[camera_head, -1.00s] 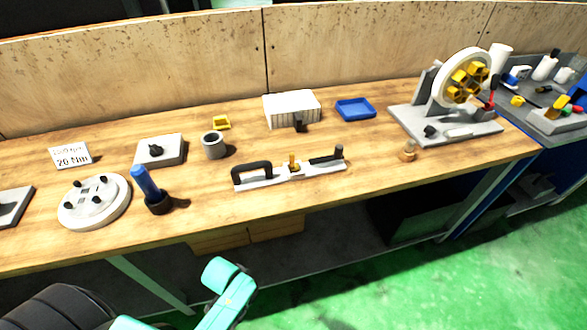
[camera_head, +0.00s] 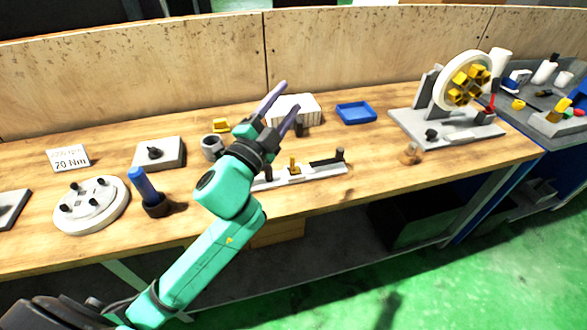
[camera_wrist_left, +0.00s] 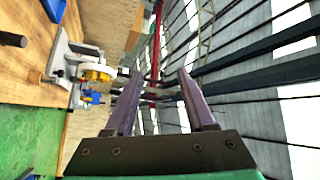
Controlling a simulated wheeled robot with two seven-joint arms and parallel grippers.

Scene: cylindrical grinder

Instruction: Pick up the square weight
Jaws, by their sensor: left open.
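A grey square block with a black knob on top (camera_head: 158,153), which looks like the square weight, lies flat on the wooden bench, left of the middle. My left gripper (camera_head: 283,107) is raised over the bench, to the right of the block and apart from it. Its two purple fingers are spread with nothing between them. The fingers also show spread in the left wrist view (camera_wrist_left: 158,78), pointing away from the block, which is not visible there. My right gripper is not in view.
A grey cylinder (camera_head: 211,148) stands between the block and my left arm. A blue-handled tool (camera_head: 146,187) and a round plate with pegs (camera_head: 92,205) stand in front. A gauge fixture (camera_head: 315,172) is partly behind my arm. A blue tray (camera_head: 356,113) lies right.

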